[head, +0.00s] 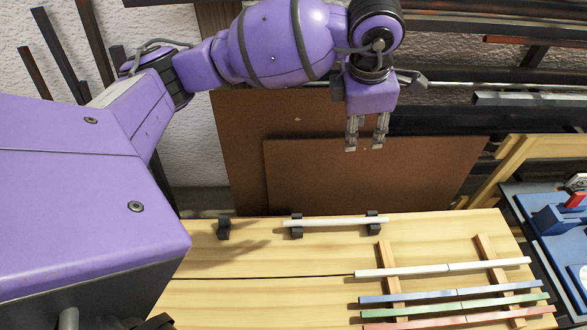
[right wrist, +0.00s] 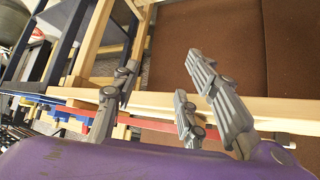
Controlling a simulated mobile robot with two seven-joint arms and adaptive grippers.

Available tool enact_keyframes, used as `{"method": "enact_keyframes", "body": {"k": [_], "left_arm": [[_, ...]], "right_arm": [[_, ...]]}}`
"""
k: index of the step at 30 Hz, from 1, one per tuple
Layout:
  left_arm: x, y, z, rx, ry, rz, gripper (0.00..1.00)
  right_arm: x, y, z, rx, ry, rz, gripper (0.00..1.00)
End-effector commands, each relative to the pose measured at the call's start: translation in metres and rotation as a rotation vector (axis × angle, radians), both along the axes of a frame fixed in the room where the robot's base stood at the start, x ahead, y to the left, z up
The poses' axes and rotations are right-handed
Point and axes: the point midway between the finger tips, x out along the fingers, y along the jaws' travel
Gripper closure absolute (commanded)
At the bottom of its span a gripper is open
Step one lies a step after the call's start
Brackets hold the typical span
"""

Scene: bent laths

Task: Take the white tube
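A thin white tube (head: 335,222) lies level across two black holders near the table's back edge in the head view. My left gripper (head: 365,149) hangs above and behind it, fingers pointing down, open with a gap and nothing between them. It is clear of the tube. My right gripper (right wrist: 165,92) shows in the right wrist view with its fingers spread and empty.
On the wooden table (head: 250,300), white (head: 430,270), blue (head: 430,294), green and red laths lie across two wooden rails. A third black holder (head: 223,229) stands empty at left. Brown boards (head: 370,180) lean behind. A blue tray (head: 548,215) is at right.

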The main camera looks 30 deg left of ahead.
Motion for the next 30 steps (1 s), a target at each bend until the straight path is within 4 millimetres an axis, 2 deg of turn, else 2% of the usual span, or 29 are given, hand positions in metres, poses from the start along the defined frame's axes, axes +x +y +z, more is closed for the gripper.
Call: {"method": "enact_keyframes", "body": {"k": [1, 4, 9, 11, 13, 18, 21, 30], "left_arm": [[-0.005, 0.0, -0.064, 0.002, 0.08, -0.001, 0.63], [-0.012, 0.0, -0.118, 0.001, 0.142, 0.0, 0.63], [-0.021, 0.0, -0.184, 0.0, 0.207, 0.0, 0.63], [-0.024, 0.0, -0.201, 0.001, 0.222, 0.0, 0.63], [-0.026, 0.0, -0.215, 0.0, 0.235, 0.0, 0.63], [-0.028, -0.001, -0.232, 0.001, 0.245, 0.001, 0.63], [-0.028, -0.001, -0.241, -0.001, 0.244, 0.001, 0.63], [-0.03, -0.005, -0.279, -0.001, 0.244, 0.001, 0.63]], "right_arm": [[-0.027, 0.0, -0.034, -0.002, 0.063, 0.0, 0.6], [-0.043, -0.001, -0.062, -0.009, 0.104, 0.0, 0.6], [-0.073, -0.008, -0.104, -0.023, 0.167, -0.011, 0.6], [-0.078, -0.011, -0.112, -0.028, 0.176, -0.013, 0.6], [-0.073, -0.013, -0.114, -0.034, 0.166, -0.012, 0.6], [-0.038, -0.01, -0.106, -0.033, 0.099, -0.001, 0.6], [-0.028, -0.008, -0.101, -0.031, 0.079, 0.003, 0.6], [-0.046, -0.011, -0.103, -0.033, 0.112, -0.004, 0.6]]}}
